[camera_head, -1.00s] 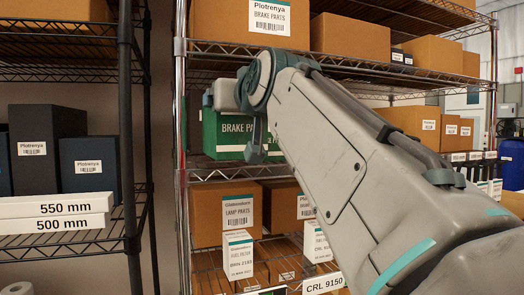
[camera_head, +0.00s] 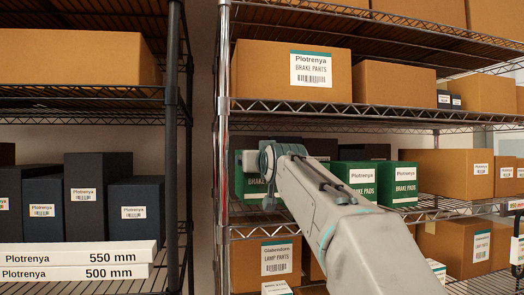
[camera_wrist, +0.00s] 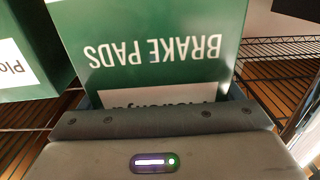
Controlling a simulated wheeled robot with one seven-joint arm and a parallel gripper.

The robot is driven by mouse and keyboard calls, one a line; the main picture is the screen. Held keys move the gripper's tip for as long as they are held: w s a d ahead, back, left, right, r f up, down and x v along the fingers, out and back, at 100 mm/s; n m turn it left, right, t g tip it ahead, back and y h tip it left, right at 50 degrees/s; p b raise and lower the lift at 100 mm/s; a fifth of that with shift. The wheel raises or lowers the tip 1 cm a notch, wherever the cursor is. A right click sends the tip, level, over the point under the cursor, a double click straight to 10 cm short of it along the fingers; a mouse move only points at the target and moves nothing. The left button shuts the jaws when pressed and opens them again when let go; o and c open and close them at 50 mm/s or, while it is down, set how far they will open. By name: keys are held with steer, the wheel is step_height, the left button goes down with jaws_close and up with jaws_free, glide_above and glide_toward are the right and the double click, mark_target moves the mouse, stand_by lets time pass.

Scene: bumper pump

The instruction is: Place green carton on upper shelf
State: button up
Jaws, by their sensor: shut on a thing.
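A green carton (camera_head: 248,186) marked brake pads shows at the left end of the middle shelf, partly hidden behind my gripper (camera_head: 250,165). In the wrist view the green carton (camera_wrist: 150,50) fills the space ahead of my jaws (camera_wrist: 160,122), its lettering upside down. My gripper is shut on it. The carton's underside is hidden, so I cannot tell whether it touches the shelf. More green cartons stand to the right, one (camera_head: 358,178) partly behind my arm and another (camera_head: 397,184) beside it. A neighbouring green carton (camera_wrist: 30,50) is at left in the wrist view.
The upper shelf (camera_head: 300,112) holds a large brown box (camera_head: 290,72) and another brown box (camera_head: 394,84). A chrome post (camera_head: 222,140) is just left of my gripper. Dark boxes (camera_head: 98,190) stand on the left rack. Brown boxes (camera_head: 277,258) sit below.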

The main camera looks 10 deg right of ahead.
mark_target(259, 174)
steer(key=shift+w+f, duration=0.2)
steer(key=shift+f, duration=0.55)
steer(key=shift+w+f, duration=0.2)
steer(key=shift+f, duration=0.5)
steer(key=shift+f, duration=0.1)
steer(key=o, duration=1.6)
steer(key=shift+w+f, duration=0.1)
steer(key=shift+f, duration=0.2)
steer(key=shift+o, duration=0.8)
steer(key=shift+r, duration=0.1)
steer(key=shift+r, duration=0.1)
